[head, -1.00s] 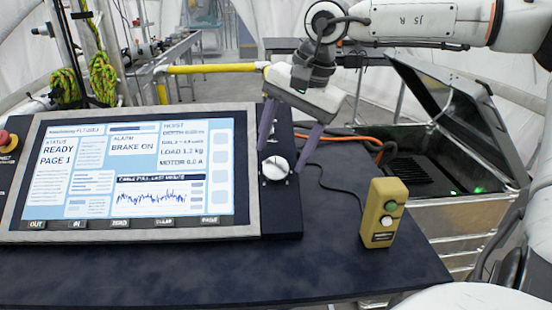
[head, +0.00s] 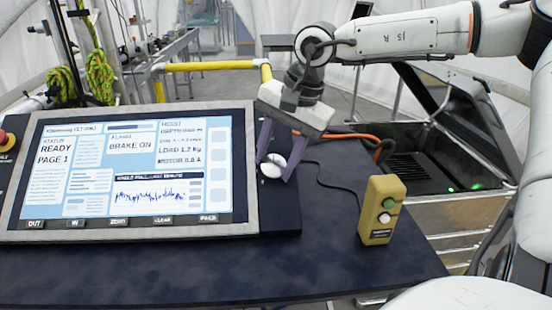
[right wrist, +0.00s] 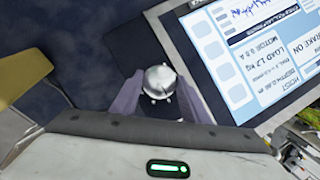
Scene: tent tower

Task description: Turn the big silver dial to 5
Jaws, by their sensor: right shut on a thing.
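The big silver dial (head: 272,166) sits on the dark panel strip at the right of the screen console. My right gripper (head: 274,164) comes down over it from above, its two purple-grey fingers on either side of the dial and shut on it. In the right wrist view the round dial (right wrist: 159,82) shows between the fingers (right wrist: 157,95), with small marks around it. Numbers on the dial are too small to read. My left gripper is not in view.
The console screen (head: 120,170) reads "BRAKE ON". A yellow box with green and white buttons (head: 381,212) stands upright on the dark table (head: 200,280), right of the dial. An open metal case (head: 430,165) lies behind to the right. A red button (head: 5,140) is at the far left.

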